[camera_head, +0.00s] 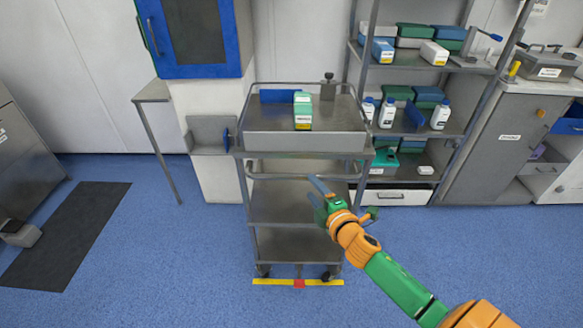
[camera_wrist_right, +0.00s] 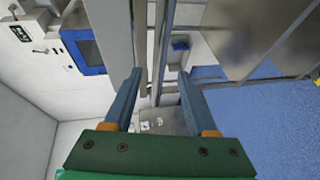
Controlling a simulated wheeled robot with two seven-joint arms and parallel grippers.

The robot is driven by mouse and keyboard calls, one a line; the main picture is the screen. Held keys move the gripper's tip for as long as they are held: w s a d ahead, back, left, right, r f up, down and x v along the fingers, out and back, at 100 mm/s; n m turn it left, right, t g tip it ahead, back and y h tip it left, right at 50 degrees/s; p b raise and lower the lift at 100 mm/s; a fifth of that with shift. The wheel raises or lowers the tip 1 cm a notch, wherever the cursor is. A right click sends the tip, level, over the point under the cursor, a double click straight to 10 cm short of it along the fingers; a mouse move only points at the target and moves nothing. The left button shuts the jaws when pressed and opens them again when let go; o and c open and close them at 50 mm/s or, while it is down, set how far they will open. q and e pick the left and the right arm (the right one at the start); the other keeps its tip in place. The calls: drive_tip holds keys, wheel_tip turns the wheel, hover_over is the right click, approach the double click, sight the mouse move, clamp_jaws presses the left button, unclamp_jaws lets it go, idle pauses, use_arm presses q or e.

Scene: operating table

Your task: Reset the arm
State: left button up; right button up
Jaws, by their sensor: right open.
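My right arm (camera_head: 395,282) comes in from the lower right of the head view, green and orange. Its right gripper (camera_head: 316,190) is in front of the steel cart (camera_head: 290,204), below the cart's top tray. In the right wrist view the two blue-grey fingers (camera_wrist_right: 160,98) stand wide apart with nothing between them. Behind them show the cart's metal parts and the blue floor. My left gripper is in neither view.
A green and white box (camera_head: 303,111) stands on the cart's top. A shelf rack (camera_head: 420,63) with boxes and white bottles is behind at the right. A yellow-red floor strip (camera_head: 299,283) lies before the cart.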

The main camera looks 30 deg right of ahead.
drive_tip(key=s+a+f+m+g+p, duration=0.15)
drive_tip(key=s+f, duration=0.25)
drive_tip(key=f, duration=0.4)
drive_tip(key=s+f+m+g, duration=0.3)
drive_tip(key=s+f, duration=0.2)
drive_tip(key=f, duration=0.2)
drive_tip(key=s+a+f+m+g+p, duration=0.1)
drive_tip(key=s+f+m+g, duration=0.25)
drive_tip(key=f, duration=0.45)
drive_tip(key=s+a+f+m+g, duration=0.1)
drive_tip(key=s+a+f+g, duration=0.1)
drive_tip(key=s, duration=0.6)
drive_tip(key=s+a+f+m+g+y, duration=0.1)
drive_tip(key=s+a+f+m+g, duration=0.1)
drive_tip(key=s+a+f, duration=0.3)
drive_tip(key=s+a+f+m+g+y, duration=0.1)
drive_tip(key=s+a+f+m+g, duration=0.1)
drive_tip(key=s, duration=1)
wheel_tip(320, 180, down, 2)
drive_tip(key=shift+s+a+f+g+p, duration=0.15)
drive_tip(key=shift+s+a+g+p, duration=0.2)
drive_tip(key=shift+a, duration=0.3)
